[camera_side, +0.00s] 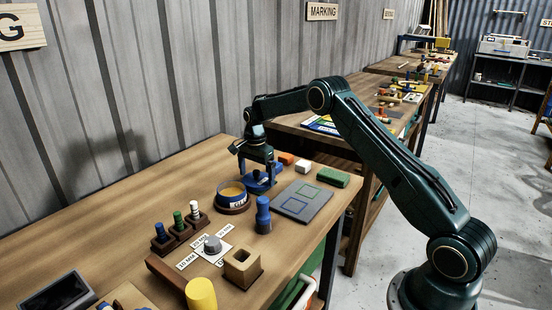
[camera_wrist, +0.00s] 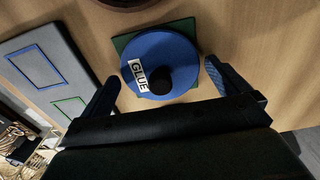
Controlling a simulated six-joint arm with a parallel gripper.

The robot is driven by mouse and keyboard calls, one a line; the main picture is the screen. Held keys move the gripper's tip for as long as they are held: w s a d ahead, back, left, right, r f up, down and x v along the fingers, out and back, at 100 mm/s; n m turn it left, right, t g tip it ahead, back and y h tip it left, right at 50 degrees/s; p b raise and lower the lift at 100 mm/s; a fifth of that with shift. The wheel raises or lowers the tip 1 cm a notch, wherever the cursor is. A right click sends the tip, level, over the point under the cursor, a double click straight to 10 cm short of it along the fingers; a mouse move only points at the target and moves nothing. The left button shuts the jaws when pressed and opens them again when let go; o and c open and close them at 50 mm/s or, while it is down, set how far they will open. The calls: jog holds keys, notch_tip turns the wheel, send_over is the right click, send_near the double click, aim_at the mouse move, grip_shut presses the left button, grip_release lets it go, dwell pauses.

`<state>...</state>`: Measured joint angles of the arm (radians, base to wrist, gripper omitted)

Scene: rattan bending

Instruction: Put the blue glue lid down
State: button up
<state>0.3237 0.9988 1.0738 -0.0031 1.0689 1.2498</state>
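The blue glue lid (camera_wrist: 178,52) is a round disc with a white GLUE label and a black knob. In the wrist view it lies over a dark green square pad (camera_wrist: 125,42), whose corners show around it. In the side view the lid (camera_side: 262,184) is on the bench below my gripper, partly hidden by it. My gripper (camera_wrist: 164,76) is open, with its two fingers apart on either side of the lid's near part. In the side view my gripper (camera_side: 257,167) is low over the lid. No finger clearly touches the lid or knob.
The open glue pot (camera_side: 232,196) with yellowish contents stands left of the lid. A blue peg-shaped piece (camera_side: 263,214) stands in front. A grey board (camera_side: 303,201) with outlined squares lies right, near a green block (camera_side: 332,177). White (camera_side: 303,166) and orange (camera_side: 286,158) blocks lie behind.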

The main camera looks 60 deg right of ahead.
jog(key=shift+r, duration=0.1)
notch_tip(320, 180, up, 12)
dwell(0.8)
jog(key=shift+r, duration=0.2)
notch_tip(320, 180, up, 9)
jog(key=n+t, duration=0.1)
jog(key=n, duration=0.3)
send_over(256, 172)
jog(key=s+a, duration=0.5)
jog(key=s+a+r+n+t, duration=0.1)
jog(key=s+a+r+n, duration=0.1)
jog(key=s+a+r, duration=0.3)
jog(key=s+a+r+n+t, duration=0.1)
jog(key=s+a+r+n, duration=0.1)
jog(key=s, duration=0.4)
jog(key=s+a+f+n+t, duration=0.1)
jog(key=s+a+n, duration=0.1)
jog(key=s, duration=0.6)
jog(key=s+a+f+n, duration=0.2)
jog(key=s+n, duration=0.2)
jog(key=s, duration=0.4)
jog(key=s+a+f+n+t, duration=0.1)
jog(key=s+a+f+n, duration=0.1)
jog(key=s, duration=0.6)
jog(key=shift+a+n+t, duration=0.3)
jog(key=shift+a+n, duration=0.2)
jog(key=shift+n, duration=0.5)
